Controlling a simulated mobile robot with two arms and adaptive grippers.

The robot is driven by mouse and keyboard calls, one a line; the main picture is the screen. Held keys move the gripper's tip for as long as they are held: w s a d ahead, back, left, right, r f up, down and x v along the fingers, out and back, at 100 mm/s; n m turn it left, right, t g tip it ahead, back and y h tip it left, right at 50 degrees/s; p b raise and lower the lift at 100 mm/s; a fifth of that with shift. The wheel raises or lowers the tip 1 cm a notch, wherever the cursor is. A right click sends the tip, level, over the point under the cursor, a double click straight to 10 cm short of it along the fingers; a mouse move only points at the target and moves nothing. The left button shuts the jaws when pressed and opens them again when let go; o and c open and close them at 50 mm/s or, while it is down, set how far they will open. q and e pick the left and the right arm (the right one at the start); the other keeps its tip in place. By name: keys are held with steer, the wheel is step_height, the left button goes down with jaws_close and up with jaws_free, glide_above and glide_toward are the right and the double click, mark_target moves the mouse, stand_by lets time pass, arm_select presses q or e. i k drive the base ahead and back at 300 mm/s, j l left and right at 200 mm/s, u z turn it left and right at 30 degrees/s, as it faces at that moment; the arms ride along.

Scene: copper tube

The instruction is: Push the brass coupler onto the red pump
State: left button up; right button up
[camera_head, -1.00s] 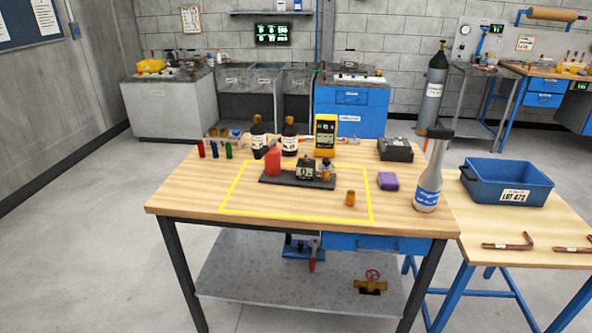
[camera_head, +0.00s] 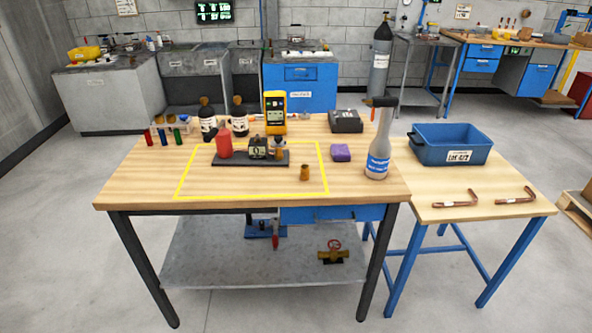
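The brass coupler (camera_head: 304,173) stands alone on the wooden table top, inside the yellow taped outline and toward its right side. The red pump (camera_head: 225,144) sits at the left end of a dark base plate (camera_head: 218,162), behind and to the left of the coupler. On the same plate are a small gauge-like unit (camera_head: 258,149) and a brass fitting (camera_head: 279,150). The coupler is apart from the pump. Neither of my grippers is in view.
Dark bottles (camera_head: 208,122) and a yellow meter (camera_head: 275,112) stand behind the plate. A blue bin (camera_head: 452,144) and bent copper tubes (camera_head: 457,199) lie on the side table.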

mark_target(258, 154)
steer(key=i+l, duration=0.1)
steer(key=i, duration=0.35)
steer(key=i+l, duration=0.15)
steer(key=i, duration=0.3)
steer(key=i+l, duration=0.1)
steer(key=i, duration=0.35)
